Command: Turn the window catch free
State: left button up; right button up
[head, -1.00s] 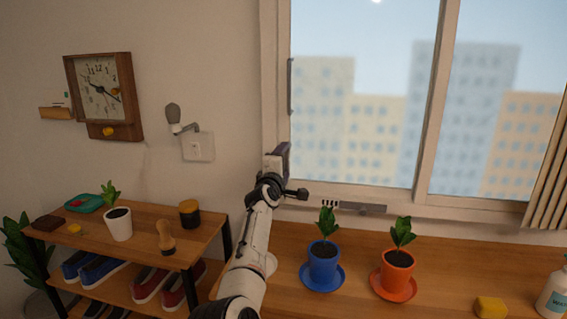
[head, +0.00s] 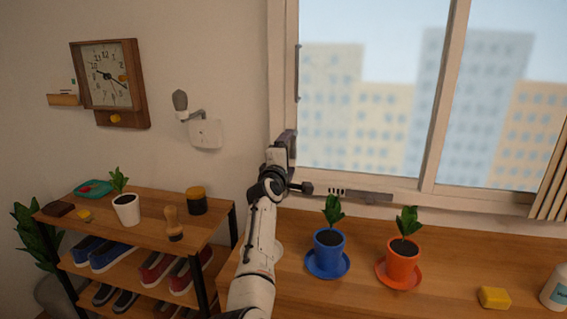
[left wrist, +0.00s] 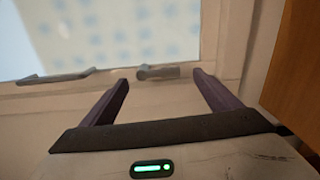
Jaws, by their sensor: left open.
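The window catch (left wrist: 158,72) is a small grey piece on the pale window frame. In the left wrist view it lies beyond my left gripper (left wrist: 163,84), in the gap between the two dark fingertips and apart from both. The fingers are open and empty. In the head view my left gripper (head: 290,147) is in front of the lower left part of the window frame (head: 283,60) and hides the catch. My right gripper is in neither view.
A long grey handle (head: 297,72) is on the frame above my gripper. A grey strip (head: 360,195) runs along the window's bottom. Blue (head: 327,250) and orange (head: 402,258) plant pots stand on the wooden surface to the right. A shoe shelf (head: 150,235) is at left.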

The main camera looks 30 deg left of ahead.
pick_arm(q)
jog(key=v, duration=0.7)
jog(key=shift+s, duration=0.15)
jog(key=shift+f, duration=0.1)
dwell(0.3)
